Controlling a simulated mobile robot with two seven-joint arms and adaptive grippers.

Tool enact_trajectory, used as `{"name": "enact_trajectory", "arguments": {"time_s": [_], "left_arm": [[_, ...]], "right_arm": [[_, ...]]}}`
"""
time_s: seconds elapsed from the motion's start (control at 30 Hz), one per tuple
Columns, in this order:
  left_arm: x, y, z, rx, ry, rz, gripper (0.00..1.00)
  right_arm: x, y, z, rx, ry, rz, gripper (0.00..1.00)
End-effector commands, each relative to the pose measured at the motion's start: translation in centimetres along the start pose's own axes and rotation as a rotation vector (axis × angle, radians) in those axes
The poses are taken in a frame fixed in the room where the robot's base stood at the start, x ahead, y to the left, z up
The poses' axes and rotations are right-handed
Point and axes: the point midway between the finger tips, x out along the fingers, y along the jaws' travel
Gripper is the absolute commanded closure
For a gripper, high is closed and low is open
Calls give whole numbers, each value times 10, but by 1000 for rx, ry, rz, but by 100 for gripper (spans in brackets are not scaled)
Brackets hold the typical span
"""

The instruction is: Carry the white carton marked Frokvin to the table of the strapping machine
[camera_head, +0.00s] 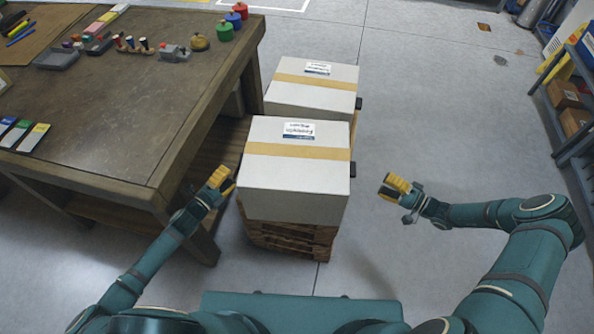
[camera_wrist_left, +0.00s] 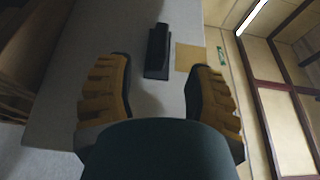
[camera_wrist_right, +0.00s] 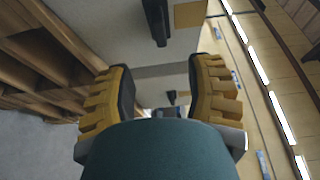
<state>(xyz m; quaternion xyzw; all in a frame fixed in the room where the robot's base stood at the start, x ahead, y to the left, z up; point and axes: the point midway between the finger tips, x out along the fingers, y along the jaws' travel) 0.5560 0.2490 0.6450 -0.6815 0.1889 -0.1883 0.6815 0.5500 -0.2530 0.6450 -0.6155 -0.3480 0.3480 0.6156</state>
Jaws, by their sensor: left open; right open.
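Two white cartons with tan tape stand one behind the other on wooden pallets in the head view: a near carton (camera_head: 290,198) and a far carton (camera_head: 312,97). My left gripper (camera_head: 222,184) is open beside the near carton's left side. In the left wrist view, that carton's side (camera_wrist_left: 150,100) and a black handle (camera_wrist_left: 158,52) face its fingers. My right gripper (camera_head: 394,188) is open and apart from the carton's right side, which shows a black handle (camera_head: 352,169).
A brown workbench (camera_head: 110,120) with small items stands close on the left, its edge near my left arm. A pallet (camera_head: 290,238) is under the near carton. A shelf (camera_head: 570,105) stands at far right. The floor between is clear. No strapping machine is identifiable.

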Motion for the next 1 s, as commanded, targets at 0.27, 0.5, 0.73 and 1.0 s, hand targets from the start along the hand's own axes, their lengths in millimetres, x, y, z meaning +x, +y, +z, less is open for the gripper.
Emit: {"name": "enact_trajectory", "arguments": {"time_s": [0.27,0.5,0.73,1.0], "left_arm": [[28,0,-1,1,2,-2,47],[50,-1,-1,1,1,-2,47],[63,-1,-1,1,1,-2,47],[65,0,0,0,0,-1,47]], "right_arm": [[51,0,1,0,-4,-1,47],[92,0,1,1,-3,-1,47],[115,0,0,0,0,0,47],[121,0,0,0,0,0,47]]}}
